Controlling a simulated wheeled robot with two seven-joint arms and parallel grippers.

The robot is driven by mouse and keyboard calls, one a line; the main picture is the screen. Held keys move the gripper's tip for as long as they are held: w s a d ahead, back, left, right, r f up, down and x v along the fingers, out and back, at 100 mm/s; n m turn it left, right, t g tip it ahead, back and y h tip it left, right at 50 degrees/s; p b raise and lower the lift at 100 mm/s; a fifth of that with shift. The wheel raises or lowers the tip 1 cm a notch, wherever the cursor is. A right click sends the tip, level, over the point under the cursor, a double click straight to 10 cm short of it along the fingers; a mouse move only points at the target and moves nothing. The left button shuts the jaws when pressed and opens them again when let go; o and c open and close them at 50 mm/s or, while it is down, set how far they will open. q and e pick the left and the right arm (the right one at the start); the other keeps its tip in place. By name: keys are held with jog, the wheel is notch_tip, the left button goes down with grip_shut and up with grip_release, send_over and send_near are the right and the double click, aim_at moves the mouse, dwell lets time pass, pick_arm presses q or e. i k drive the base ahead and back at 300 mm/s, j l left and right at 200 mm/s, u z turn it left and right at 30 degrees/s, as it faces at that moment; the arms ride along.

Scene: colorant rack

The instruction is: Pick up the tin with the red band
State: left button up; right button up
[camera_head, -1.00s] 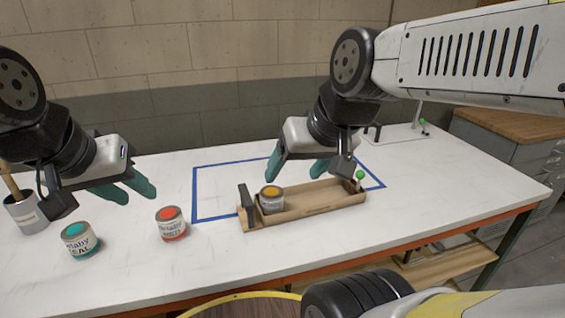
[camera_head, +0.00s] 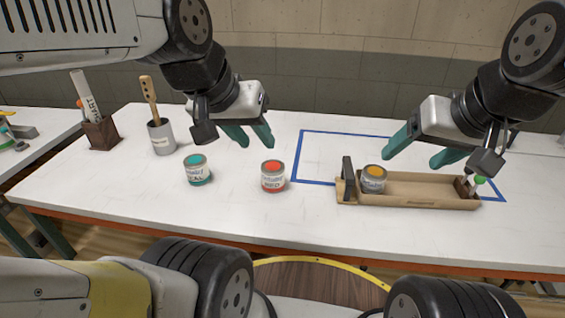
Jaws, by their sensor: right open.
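The tin with the red band (camera_head: 273,177) stands upright on the white table, with a red top and a label that reads RED. A tin with a teal top (camera_head: 197,170) stands to its left. A tin with an orange-yellow top (camera_head: 373,180) sits in the left end of a wooden tray (camera_head: 425,203). My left gripper (camera_head: 250,134) hangs above and behind the red and teal tins, open and empty, its teal fingers apart. My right gripper (camera_head: 420,150) is open and empty above the back of the tray.
A grey can with a wooden-handled tool (camera_head: 162,138) and a brown holder (camera_head: 101,133) stand at the left. Blue tape (camera_head: 300,152) outlines an area around the tray. A green-topped item (camera_head: 479,181) is at the tray's right end. The table front is clear.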

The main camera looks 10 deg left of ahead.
aim_at(273, 171)
jog(key=j+z, duration=0.35)
jog(key=j, duration=0.25)
jog(key=j+z, duration=0.35)
jog(key=j, duration=0.3)
